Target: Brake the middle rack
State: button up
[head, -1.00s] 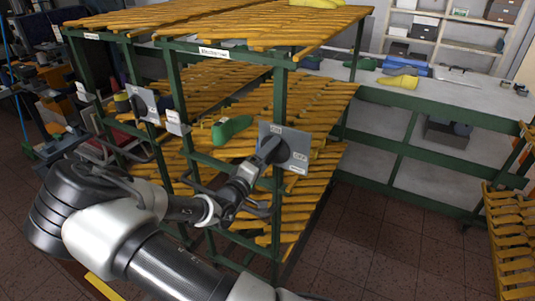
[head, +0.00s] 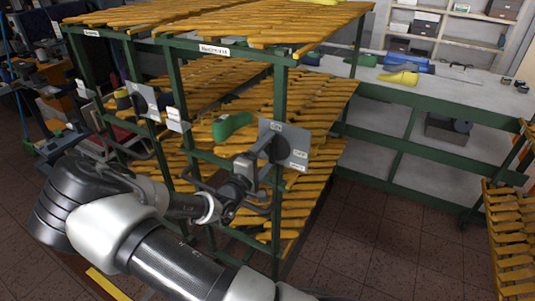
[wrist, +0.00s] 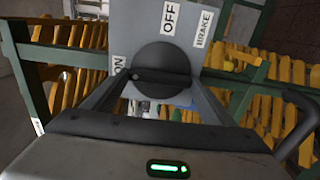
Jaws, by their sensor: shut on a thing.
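A grey switch plate (head: 288,146) with white labels is fixed to the front post of the nearer green rack. In the wrist view the plate (wrist: 143,22) reads ON at left, OFF at top and BRAKE at right. A round dark knob (wrist: 160,68) sits at its middle. My gripper (head: 254,160) is at this plate, its fingers to either side of the knob in the wrist view and shut on the knob's handle. Another grey plate with a dark knob (head: 143,98) is on the rack to the left.
The racks carry rows of yellow shoe lasts (head: 315,100). A green last (head: 232,125) lies on a shelf behind the plate. Rack posts and rails stand close around my gripper. A long grey bench (head: 445,95) is behind. The tiled floor (head: 385,245) at right is clear.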

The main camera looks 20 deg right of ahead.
jog(key=o, duration=1)
jog(key=shift+o, duration=0.2)
jog(key=shift+a, duration=0.1)
jog(key=b+v, duration=0.1)
jog(key=v, duration=1.6)
jog(key=shift+s+b, duration=0.2)
jog(key=shift+b, duration=0.2)
jog(key=shift+a+f, duration=0.1)
